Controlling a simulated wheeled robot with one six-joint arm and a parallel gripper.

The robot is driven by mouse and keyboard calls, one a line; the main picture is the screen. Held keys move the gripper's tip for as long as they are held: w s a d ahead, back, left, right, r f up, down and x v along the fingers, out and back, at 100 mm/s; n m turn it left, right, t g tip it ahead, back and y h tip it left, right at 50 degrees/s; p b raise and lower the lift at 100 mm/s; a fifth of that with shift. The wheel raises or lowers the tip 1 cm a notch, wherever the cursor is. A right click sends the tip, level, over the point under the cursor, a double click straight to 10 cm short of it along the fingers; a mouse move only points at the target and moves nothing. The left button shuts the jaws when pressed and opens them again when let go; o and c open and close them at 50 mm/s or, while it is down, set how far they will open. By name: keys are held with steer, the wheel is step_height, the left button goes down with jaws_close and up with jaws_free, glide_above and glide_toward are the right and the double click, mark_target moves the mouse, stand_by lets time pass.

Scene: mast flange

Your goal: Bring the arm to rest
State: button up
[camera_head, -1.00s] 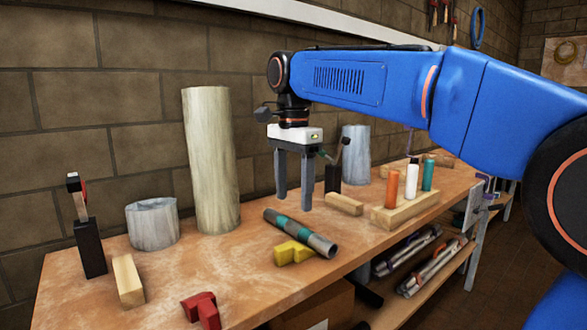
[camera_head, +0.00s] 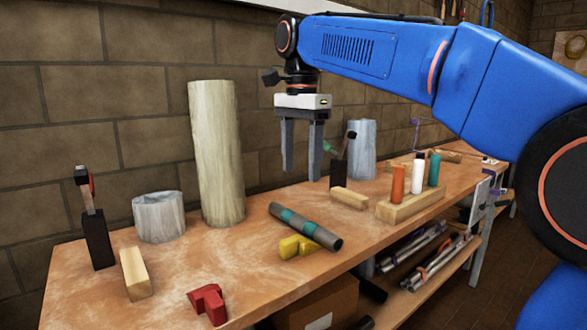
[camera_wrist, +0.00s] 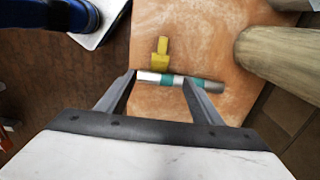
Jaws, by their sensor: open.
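My gripper (camera_head: 301,178) hangs above the workbench (camera_head: 190,279) with its two grey fingers pointing down, apart and empty. In the wrist view the open fingers (camera_wrist: 160,82) frame a grey tube with teal bands. The tube (camera_head: 305,227) lies on the bench below my gripper, clear of the fingers. My blue arm reaches in from the right of the head view.
A tall pale cylinder (camera_head: 217,155) and a short grey one (camera_head: 158,217) stand near the wall. A yellow piece (camera_head: 297,247), a red piece (camera_head: 208,303) and a wood block (camera_head: 136,273) lie in front. A wooden rack (camera_head: 410,206) holds orange, white and teal pegs.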

steer(key=s+d+f+n+t, duration=0.1)
steer(key=s+d+f+n, duration=0.2)
steer(key=s+d+f, duration=0.3)
steer(key=s+d+f+n+t, duration=0.1)
steer(key=s+d+f+n, duration=0.1)
steer(key=s+d+f, duration=0.5)
steer(key=s+d+f+n+t, duration=0.1)
steer(key=s+d+f+n, duration=0.1)
steer(key=f, duration=0.4)
steer(key=s+d+f+n+t, duration=0.1)
steer(key=s+d+f+n, duration=0.1)
steer(key=s+d+f, duration=0.3)
steer(key=s+d+f+n, duration=0.2)
steer(key=s+d+f, duration=0.1)
steer(key=f, duration=0.4)
steer(key=shift+s+d+f+t, duration=0.15)
steer(key=shift+s+f+t, duration=0.25)
steer(key=shift+s, duration=0.45)
